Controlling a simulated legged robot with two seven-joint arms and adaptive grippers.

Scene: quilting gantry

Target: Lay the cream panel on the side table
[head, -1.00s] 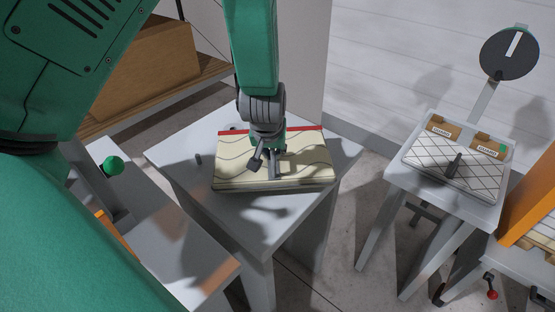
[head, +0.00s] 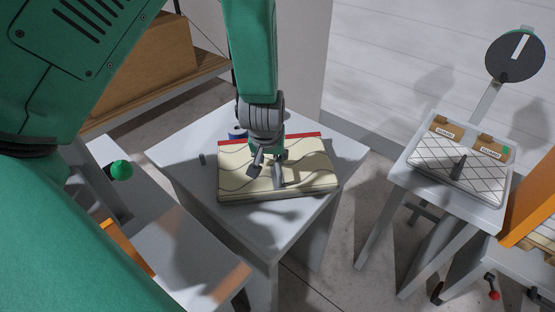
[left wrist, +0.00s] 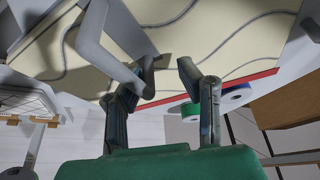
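The cream panel (head: 305,160), with wavy grey lines, a red far edge and a grey handle (head: 278,174), is over the side table (head: 200,190) and seems to lie flat on it. I cannot tell whether all of it touches the tabletop. My left gripper (head: 268,162) is low over the panel, close to the handle. In the left wrist view its fingertips (left wrist: 167,70) are apart with nothing between them. The handle (left wrist: 95,50) shows beside the left finger there, and the panel (left wrist: 215,35) fills the top. My right gripper is not in view.
A second stand (head: 455,208) at right bears a white diamond-quilted panel (head: 440,157). Bare tabletop lies in front.

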